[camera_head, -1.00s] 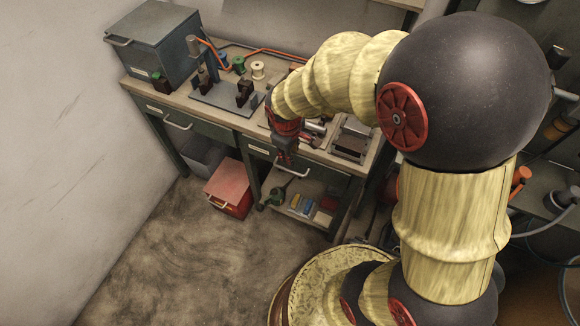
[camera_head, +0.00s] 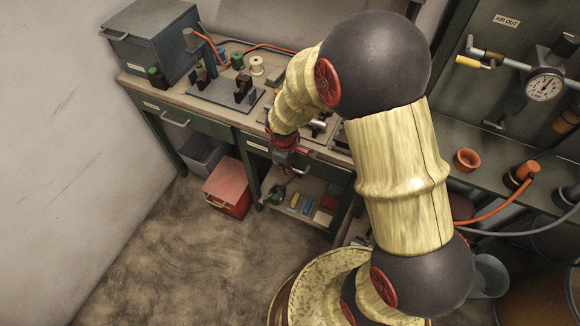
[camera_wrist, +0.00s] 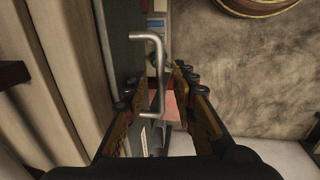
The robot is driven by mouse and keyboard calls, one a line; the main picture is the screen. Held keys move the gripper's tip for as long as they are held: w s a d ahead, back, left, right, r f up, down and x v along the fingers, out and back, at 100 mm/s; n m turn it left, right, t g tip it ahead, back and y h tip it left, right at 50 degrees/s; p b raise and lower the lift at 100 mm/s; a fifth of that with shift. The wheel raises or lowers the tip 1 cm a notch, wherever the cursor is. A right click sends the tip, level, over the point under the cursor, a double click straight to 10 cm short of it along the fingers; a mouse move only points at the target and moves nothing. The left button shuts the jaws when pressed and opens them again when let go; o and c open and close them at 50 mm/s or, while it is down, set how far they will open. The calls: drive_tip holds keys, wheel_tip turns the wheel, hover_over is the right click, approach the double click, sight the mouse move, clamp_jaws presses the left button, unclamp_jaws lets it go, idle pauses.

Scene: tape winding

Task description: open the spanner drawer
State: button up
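The workbench has two drawers in the head view: a left one with a handle (camera_head: 175,122) and a right one (camera_head: 325,176) in front of my gripper. Their labels are too small to read, so I cannot tell by text which is the spanner drawer. Both look closed. My gripper (camera_head: 286,168) is at the right drawer's handle. In the wrist view, my gripper (camera_wrist: 156,88) is open, with the pale metal handle (camera_wrist: 151,78) between its two fingers. The fingers stand on either side of the bar, with a gap visible on the right.
A red box (camera_head: 228,187) stands on the floor left of the right drawer. A shelf (camera_head: 276,186) with small coloured boxes is below that drawer. A grey toolbox (camera_head: 152,45) and spools sit on the bench top. The floor in front is clear.

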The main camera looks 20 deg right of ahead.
drive_tip(key=c, duration=0.3)
drive_tip(key=c, duration=0.4)
clamp_jaws()
idle(0.3)
